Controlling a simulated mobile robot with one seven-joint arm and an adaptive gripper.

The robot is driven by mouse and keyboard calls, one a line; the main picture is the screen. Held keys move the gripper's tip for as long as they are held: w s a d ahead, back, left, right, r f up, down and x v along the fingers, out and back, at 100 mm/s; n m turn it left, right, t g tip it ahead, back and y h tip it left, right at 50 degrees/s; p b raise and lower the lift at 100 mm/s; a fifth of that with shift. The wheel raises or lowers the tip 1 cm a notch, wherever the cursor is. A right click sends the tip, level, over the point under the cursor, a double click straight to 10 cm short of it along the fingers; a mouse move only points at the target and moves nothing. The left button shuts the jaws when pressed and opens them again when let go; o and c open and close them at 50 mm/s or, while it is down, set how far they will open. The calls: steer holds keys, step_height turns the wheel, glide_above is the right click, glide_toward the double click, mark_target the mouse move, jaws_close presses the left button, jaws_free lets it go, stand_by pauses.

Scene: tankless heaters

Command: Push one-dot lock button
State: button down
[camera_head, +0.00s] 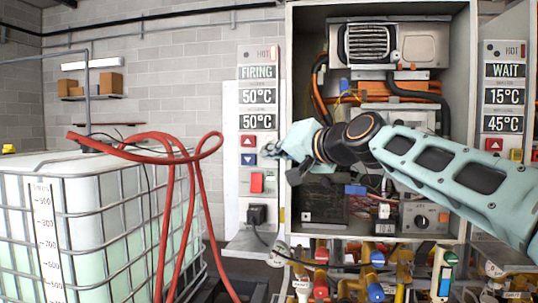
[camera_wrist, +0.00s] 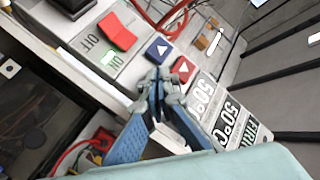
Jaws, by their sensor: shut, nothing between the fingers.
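A lock button marked with one dot cannot be made out in either view. The left control panel (camera_head: 230,200) carries a red up-arrow button (camera_head: 248,141), a blue down-arrow button (camera_head: 248,160) and a red rocker switch (camera_head: 257,183). In the wrist view, the blue button (camera_wrist: 160,48), red arrow button (camera_wrist: 183,69) and rocker switch (camera_wrist: 117,32) lie beyond my fingertips. My gripper (camera_head: 272,150) is shut and empty, just right of the arrow buttons in the head view. In the wrist view my gripper (camera_wrist: 158,82) points at the panel; contact cannot be told.
The open heater cabinet (camera_head: 460,60) stands behind my arm, with pipes and valves below. Another panel (camera_head: 507,125) reading WAIT is at right. A caged white tank (camera_head: 95,215) with red hoses (camera_head: 165,215) stands at left. The left panel's display (camera_head: 257,72) reads FIRING.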

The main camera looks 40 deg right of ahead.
steer(key=shift+s+a, duration=0.2)
steer(key=shift+a, duration=0.05)
steer(key=shift+s+a+b, duration=1.35)
steer(key=shift+s+a, duration=0.25)
steer(key=shift+a, duration=0.3)
